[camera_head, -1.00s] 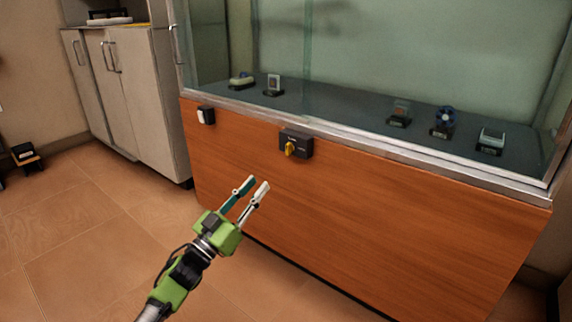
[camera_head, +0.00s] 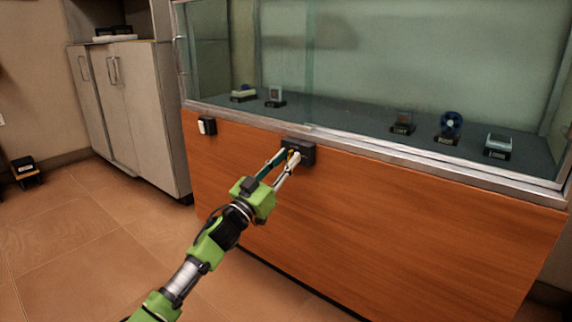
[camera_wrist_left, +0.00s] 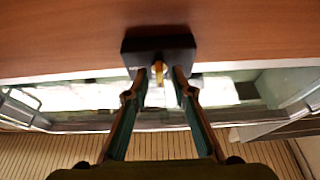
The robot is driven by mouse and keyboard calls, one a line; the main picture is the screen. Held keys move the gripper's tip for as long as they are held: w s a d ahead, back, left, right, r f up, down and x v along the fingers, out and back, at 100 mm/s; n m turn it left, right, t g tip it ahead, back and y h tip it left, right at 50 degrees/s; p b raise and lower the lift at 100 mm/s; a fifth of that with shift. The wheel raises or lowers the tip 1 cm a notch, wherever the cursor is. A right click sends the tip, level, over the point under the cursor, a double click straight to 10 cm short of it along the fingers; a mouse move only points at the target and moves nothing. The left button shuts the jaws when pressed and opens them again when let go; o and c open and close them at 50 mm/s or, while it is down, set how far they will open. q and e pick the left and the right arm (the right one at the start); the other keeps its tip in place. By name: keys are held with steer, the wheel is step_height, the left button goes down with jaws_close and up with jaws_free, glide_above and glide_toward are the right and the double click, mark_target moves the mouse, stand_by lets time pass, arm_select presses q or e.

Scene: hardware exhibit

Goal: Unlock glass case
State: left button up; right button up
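The glass case (camera_head: 385,62) stands on a wood-panelled base (camera_head: 390,215). A dark lock box (camera_head: 305,152) is fixed to the base's front, just under the metal rim. My left gripper (camera_head: 289,154) reaches the box and partly hides its yellow knob. The open fingers of my left gripper (camera_wrist_left: 159,76) stand on either side of the knob, with small gaps that look clear. My right gripper is not in view.
A small black-and-white switch box (camera_head: 206,126) sits on the panel to the left. Several small exhibits, including a blue fan-like one (camera_head: 450,124), stand inside the case. A grey cabinet (camera_head: 135,100) is at the left. The tiled floor (camera_head: 75,245) in front is clear.

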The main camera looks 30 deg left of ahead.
arm_select(q)
jaws_close()
